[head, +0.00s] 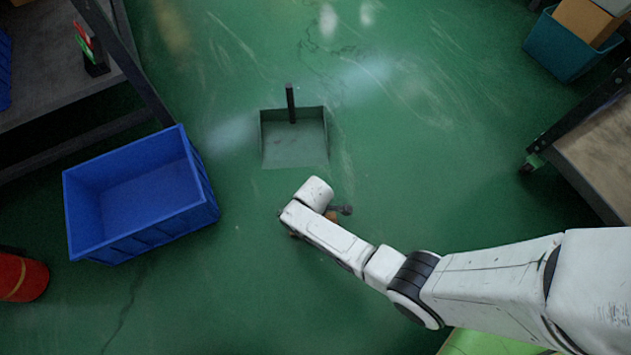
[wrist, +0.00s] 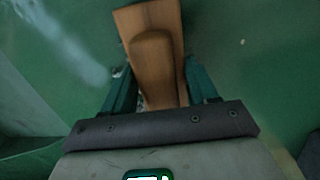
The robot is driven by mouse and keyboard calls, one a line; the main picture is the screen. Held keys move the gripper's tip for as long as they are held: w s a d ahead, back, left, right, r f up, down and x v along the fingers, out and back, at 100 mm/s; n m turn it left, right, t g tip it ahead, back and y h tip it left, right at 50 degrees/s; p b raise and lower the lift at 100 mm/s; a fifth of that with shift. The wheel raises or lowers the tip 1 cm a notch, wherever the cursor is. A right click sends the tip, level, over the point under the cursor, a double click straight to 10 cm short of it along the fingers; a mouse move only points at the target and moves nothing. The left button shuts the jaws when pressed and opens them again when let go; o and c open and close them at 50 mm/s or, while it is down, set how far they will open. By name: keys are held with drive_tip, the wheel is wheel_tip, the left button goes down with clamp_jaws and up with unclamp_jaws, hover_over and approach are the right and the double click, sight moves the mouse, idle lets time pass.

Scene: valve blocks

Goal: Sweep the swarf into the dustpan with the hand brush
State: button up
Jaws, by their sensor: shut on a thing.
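The hand brush (wrist: 150,18) shows in the wrist view as a wooden block with a raised wooden handle. My gripper (wrist: 160,85) is shut on the handle, one teal finger on each side. In the head view a small brown part of the brush (head: 331,215) shows beside my wrist; my arm hides the rest. The dustpan (head: 294,145) lies flat on the floor beyond my gripper, its open edge facing me and its dark handle pointing away. Small greyish bits, perhaps swarf (wrist: 117,72), show beside the brush; no swarf is clear in the head view.
A blue crate (head: 190,222) stands on the floor to the left of the dustpan. A red bin (head: 20,278) is at the lower left. A workbench (head: 50,95) is at the upper left, a wheeled cart (head: 600,150) at the right. The green floor around the dustpan is clear.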

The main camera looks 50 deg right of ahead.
drive_tip(key=shift+w+d+f, duration=0.1)
drive_tip(key=shift+w+d, duration=0.9)
drive_tip(key=shift+w, duration=0.4)
drive_tip(key=shift+w+d+r, duration=0.1)
drive_tip(key=shift+w+d, duration=0.9)
drive_tip(key=shift+w, duration=0.35)
drive_tip(key=shift+w+d+f, duration=0.1)
drive_tip(key=shift+w+d, duration=0.9)
drive_tip(key=shift+w, duration=0.4)
drive_tip(key=shift+w+d, duration=0.3)
drive_tip(key=shift+d, duration=0.1)
drive_tip(key=shift+r, duration=0.3)
drive_tip(key=p, duration=0.1)
drive_tip(key=r+p, duration=0.2)
drive_tip(key=shift+s+a, duration=0.25)
drive_tip(key=shift+s, duration=0.05)
drive_tip(key=r+p, duration=0.1)
drive_tip(key=p, duration=0.1)
drive_tip(key=s+a+r+p, duration=0.1)
drive_tip(key=r+p, duration=0.3)
drive_tip(key=shift+s+a, duration=0.2)
drive_tip(key=shift+s, duration=0.2)
